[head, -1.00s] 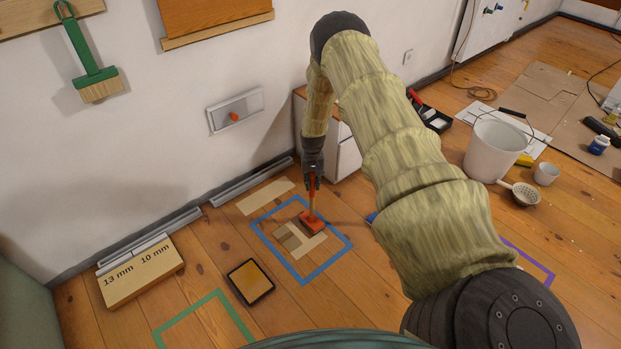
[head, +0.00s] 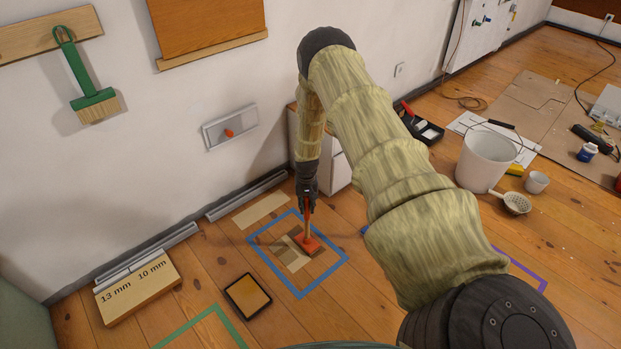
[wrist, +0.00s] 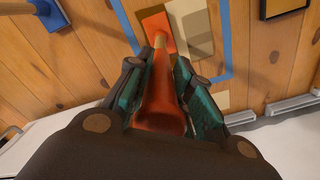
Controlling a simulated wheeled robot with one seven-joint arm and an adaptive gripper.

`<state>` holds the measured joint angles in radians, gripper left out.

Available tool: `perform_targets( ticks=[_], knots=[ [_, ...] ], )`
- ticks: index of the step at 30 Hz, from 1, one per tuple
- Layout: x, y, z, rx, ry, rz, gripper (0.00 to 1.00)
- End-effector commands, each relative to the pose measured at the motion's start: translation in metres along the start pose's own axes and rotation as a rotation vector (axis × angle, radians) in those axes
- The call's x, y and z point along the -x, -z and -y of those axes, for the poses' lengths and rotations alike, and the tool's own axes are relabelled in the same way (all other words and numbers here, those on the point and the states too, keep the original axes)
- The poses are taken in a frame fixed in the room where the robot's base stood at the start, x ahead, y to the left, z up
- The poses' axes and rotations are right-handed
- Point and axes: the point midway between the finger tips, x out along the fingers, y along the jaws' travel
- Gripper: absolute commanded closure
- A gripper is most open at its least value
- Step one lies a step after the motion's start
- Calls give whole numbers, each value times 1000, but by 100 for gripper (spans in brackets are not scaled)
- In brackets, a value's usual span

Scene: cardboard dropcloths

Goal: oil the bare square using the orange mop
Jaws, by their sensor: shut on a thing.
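My gripper (head: 306,203) is shut on the handle of the orange mop (head: 312,244). In the wrist view the orange handle (wrist: 163,100) runs between the fingers to the flat orange head (wrist: 158,32). The head is down at floor level inside the blue taped outline (head: 336,268). Beside and partly under the head is the bare square (head: 297,263), a pale patch with darker brown portions. Part of it is hidden by the mop. A black-rimmed tray (head: 248,296) with amber content lies in front of the blue outline.
A marked wooden block (head: 138,287) lies left by the wall. A pale strip (head: 260,211) lies behind the blue outline. Green tape (head: 205,325) is in front. A white bucket (head: 486,160) and a strainer (head: 516,203) stand right. A green brush (head: 92,95) hangs on the wall.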

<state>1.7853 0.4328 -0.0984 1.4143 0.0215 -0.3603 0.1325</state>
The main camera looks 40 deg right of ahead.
Motion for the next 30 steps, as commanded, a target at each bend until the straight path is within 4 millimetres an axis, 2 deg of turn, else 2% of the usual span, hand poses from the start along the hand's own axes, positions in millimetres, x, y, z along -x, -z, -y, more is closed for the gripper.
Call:
perform_targets(
  ticks=[15, 30],
  knots=[
    [0, -24, 32, 1, 0, 2, 100],
    [-1, -38, 52, 2, 1, 3, 100]
  ],
)
